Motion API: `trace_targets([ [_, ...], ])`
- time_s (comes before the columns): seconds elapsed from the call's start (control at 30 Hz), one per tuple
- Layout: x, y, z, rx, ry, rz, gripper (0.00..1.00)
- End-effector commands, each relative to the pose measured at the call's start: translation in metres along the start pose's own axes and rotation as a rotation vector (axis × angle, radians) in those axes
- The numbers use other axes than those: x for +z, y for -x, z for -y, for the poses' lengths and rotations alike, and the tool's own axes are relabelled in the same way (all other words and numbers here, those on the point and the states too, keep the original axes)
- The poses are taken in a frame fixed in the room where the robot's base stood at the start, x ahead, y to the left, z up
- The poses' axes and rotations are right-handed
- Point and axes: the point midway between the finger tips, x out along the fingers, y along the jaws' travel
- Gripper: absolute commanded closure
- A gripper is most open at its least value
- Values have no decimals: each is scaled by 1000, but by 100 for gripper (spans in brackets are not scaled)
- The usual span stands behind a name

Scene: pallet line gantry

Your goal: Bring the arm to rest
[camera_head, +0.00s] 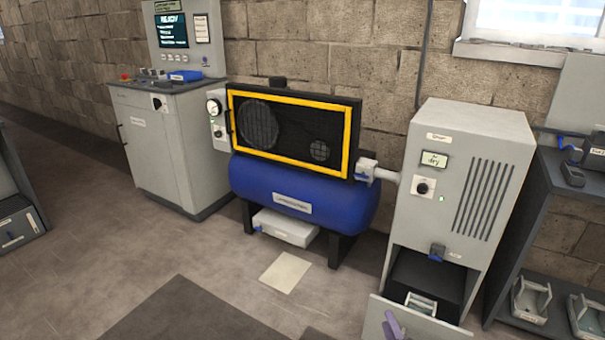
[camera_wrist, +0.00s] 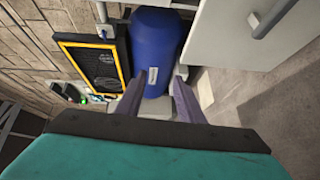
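My gripper (camera_wrist: 158,76) shows in the wrist view with its two purple-grey fingers apart and nothing between them. Behind the gap, at a distance, is the blue compressor tank (camera_wrist: 153,50). In the head view a purple part of my gripper (camera_head: 393,325) shows at the bottom edge, in front of the open drawer (camera_head: 425,326) of the dryer cabinet. The rest of the arm is out of the head view.
The dryer cabinet (camera_head: 452,190) stands right of the blue compressor (camera_head: 300,197) with its yellow-framed guard (camera_head: 293,130). A control cabinet (camera_head: 165,140) is at the left. A shelf (camera_head: 560,165) with trays is at the right. The floor (camera_head: 110,265) in front is mostly clear.

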Motion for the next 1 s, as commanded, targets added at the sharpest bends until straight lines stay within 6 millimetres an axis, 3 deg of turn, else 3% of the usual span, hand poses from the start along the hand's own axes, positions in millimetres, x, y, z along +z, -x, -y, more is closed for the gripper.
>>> trace_targets([
  [0.03, -8, -2, -12, -19, -12, -2, 66],
  [0.23, -26, -8, -16, -125, -87, 25, 66],
  [0.53, -50, -3, -5, -348, -250, 121, 66],
  [0.77, -65, 18, 14, -546, -397, 240, 66],
  [1.0, -78, 54, 36, -747, -539, 396, 66],
])
